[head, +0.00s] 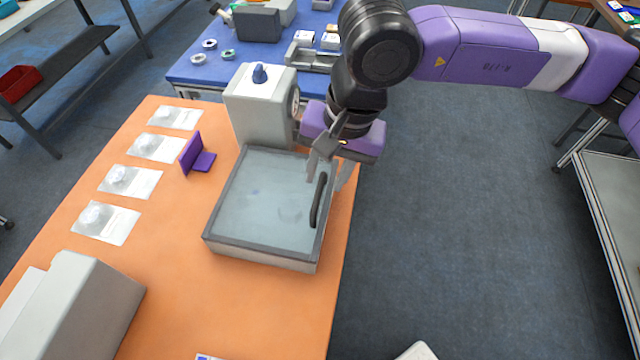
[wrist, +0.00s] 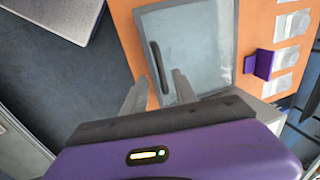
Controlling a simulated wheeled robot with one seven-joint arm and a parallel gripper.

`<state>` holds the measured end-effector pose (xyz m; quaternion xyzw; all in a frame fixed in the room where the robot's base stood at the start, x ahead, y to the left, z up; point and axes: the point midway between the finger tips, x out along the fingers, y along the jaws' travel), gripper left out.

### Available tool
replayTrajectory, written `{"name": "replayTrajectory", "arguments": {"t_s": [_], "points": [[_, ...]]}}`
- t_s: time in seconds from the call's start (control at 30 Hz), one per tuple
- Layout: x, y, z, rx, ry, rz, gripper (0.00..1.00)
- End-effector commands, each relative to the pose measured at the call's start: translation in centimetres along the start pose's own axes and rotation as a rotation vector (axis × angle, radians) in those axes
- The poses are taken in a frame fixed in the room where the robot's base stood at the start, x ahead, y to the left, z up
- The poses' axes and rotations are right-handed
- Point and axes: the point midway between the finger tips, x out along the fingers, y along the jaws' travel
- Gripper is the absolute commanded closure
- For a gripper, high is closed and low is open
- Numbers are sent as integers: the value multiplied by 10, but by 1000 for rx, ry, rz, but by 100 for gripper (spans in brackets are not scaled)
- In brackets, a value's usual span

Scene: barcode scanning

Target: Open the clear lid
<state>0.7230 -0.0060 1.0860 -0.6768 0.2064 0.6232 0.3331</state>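The clear lid (head: 262,202) lies closed and flat over a grey box (head: 262,256) on the orange table. Its dark handle (head: 318,200) runs along the right side of the lid in the head view. The lid (wrist: 196,45) and handle (wrist: 157,66) also show in the wrist view. My gripper (head: 328,182) is at the handle's far end, its fingers pointing down. In the wrist view my gripper (wrist: 158,82) has its two fingers apart, with the handle's near end between or just beyond them. I cannot tell whether they touch it.
A grey machine with a blue knob (head: 258,100) stands directly behind the box. A purple stand (head: 197,155) and several clear packets (head: 131,182) lie to the left. A grey block (head: 85,310) stands at the front left. A blue table (head: 215,66) is behind.

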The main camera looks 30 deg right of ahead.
Motion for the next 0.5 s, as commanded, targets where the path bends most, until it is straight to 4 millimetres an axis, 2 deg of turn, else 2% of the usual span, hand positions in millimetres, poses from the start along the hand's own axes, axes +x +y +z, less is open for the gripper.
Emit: {"name": "replayTrajectory", "arguments": {"t_s": [0.3, 0.5], "points": [[42, -1, 1, 2, -3, -2, 66], [51, -1, 1, 1, -1, -2, 66]]}}
